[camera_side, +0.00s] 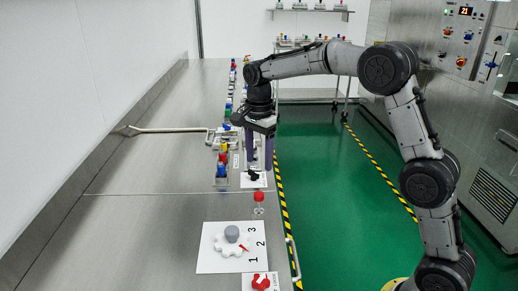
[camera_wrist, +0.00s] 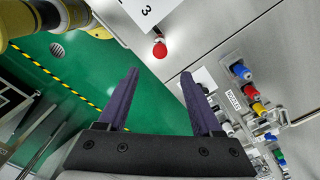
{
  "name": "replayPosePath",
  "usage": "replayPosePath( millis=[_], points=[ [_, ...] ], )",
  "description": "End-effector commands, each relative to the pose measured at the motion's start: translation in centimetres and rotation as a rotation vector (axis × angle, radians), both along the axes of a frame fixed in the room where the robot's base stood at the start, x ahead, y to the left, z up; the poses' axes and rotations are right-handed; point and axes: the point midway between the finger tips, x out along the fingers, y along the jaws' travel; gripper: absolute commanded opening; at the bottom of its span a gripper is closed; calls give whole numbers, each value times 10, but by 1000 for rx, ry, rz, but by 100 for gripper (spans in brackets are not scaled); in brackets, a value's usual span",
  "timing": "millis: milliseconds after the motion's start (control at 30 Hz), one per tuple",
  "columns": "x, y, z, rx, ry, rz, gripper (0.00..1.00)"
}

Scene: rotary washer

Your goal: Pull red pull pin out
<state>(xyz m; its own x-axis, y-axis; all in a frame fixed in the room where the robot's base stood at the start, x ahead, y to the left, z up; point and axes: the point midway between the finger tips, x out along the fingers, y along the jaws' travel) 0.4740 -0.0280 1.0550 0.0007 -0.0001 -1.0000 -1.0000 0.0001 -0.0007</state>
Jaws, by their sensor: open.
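A red-topped upright piece (camera_side: 259,197), which looks like the red pull pin, stands on the steel bench near its right edge. In the wrist view its round red top (camera_wrist: 160,50) shows beyond the fingertips, in line with the gap between them. My gripper (camera_side: 260,164) points down above the bench, behind the red piece in the side view. Its two purple fingers (camera_wrist: 160,74) are wide apart with nothing between them. The gripper is apart from the red piece. How the piece is seated in its base is too small to tell.
A numbered white card (camera_side: 212,262) carries a white lobed dial (camera_side: 229,245) with a grey knob. A red part (camera_side: 261,282) lies at the front. A black knob (camera_side: 253,176) sits near my fingers. Several coloured fittings (camera_wrist: 240,71) line the bench. Bare steel (camera_side: 150,225) lies left.

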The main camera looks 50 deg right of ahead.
Motion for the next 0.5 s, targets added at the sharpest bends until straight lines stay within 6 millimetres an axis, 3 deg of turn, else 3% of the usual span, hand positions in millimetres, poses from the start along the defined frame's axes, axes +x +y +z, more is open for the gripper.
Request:
replayPosePath(
  millis=[200, 500],
  points=[
    [0, 0, 22, 0, -1, 0, 67],
    [0, 0, 26, 0, 0, 0, 67]
  ],
)
